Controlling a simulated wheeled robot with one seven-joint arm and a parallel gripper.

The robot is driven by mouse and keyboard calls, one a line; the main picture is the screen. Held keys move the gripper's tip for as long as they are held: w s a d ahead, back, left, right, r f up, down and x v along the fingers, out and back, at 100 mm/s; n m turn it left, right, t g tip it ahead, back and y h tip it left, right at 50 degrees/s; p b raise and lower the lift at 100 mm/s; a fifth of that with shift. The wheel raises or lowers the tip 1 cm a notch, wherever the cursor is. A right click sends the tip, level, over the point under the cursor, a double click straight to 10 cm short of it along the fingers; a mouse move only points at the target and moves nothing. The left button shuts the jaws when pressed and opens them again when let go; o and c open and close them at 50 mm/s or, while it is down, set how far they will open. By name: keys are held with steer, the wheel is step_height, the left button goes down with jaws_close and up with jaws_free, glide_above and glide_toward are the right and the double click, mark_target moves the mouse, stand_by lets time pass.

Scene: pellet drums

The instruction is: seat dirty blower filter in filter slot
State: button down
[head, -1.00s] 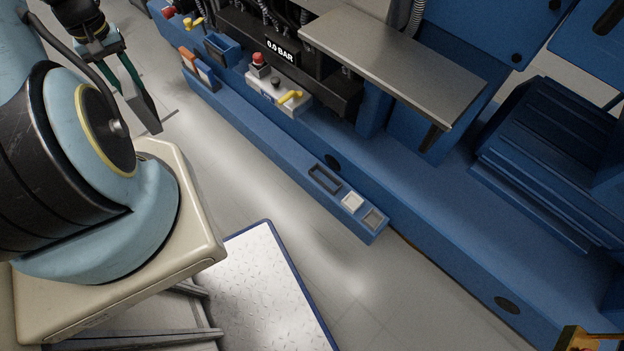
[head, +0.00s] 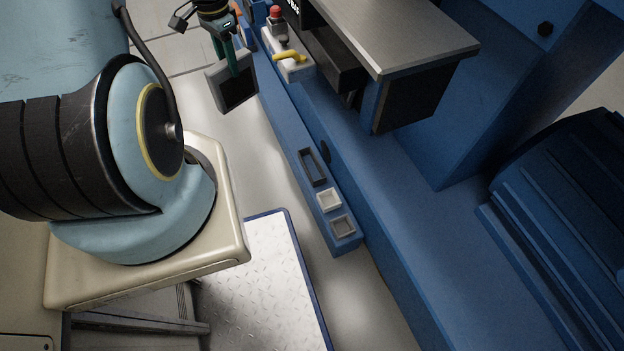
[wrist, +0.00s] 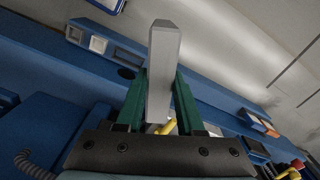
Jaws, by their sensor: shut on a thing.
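The dirty blower filter, a flat grey-framed panel with a dark face (head: 238,91), hangs upright below my gripper (head: 236,68). My gripper's green fingers are shut on it. In the wrist view the filter (wrist: 163,62) shows edge-on as a grey slab between the fingers (wrist: 160,95). The blue ledge (head: 285,133) carries a long dark-rimmed slot (head: 312,167), a white square piece (head: 328,200) and a grey-rimmed square recess (head: 342,226). Which opening is the filter slot is not marked. The filter is in the air, apart from these openings.
A control box with a red button (head: 275,13) and a yellow handle (head: 290,57) stands by the ledge's far end. A grey metal shelf (head: 400,35) juts out above the blue machine base. A tread-plate platform (head: 268,270) lies on the floor in front. Floor beside the ledge is clear.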

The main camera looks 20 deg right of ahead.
steer(key=s+d+f+m+b, duration=0.3)
steer(key=d+f+m+b, duration=0.6)
steer(key=f+m+b, duration=0.3)
steer(key=s+d+f+m+b, duration=0.3)
steer(key=d+f+m+b, duration=0.65)
steer(key=f+b, duration=0.35)
step_height(320, 180, down, 9)
steer(key=b, duration=0.5)
steer(key=shift+a+f+m+b, duration=0.15)
steer(key=shift+f+m+b, duration=0.05)
steer(key=shift+m+b, duration=0.2)
steer(key=shift+f, duration=0.1)
steer(key=c, duration=0.5)
jaws_free()
steer(key=shift+c, duration=0.2)
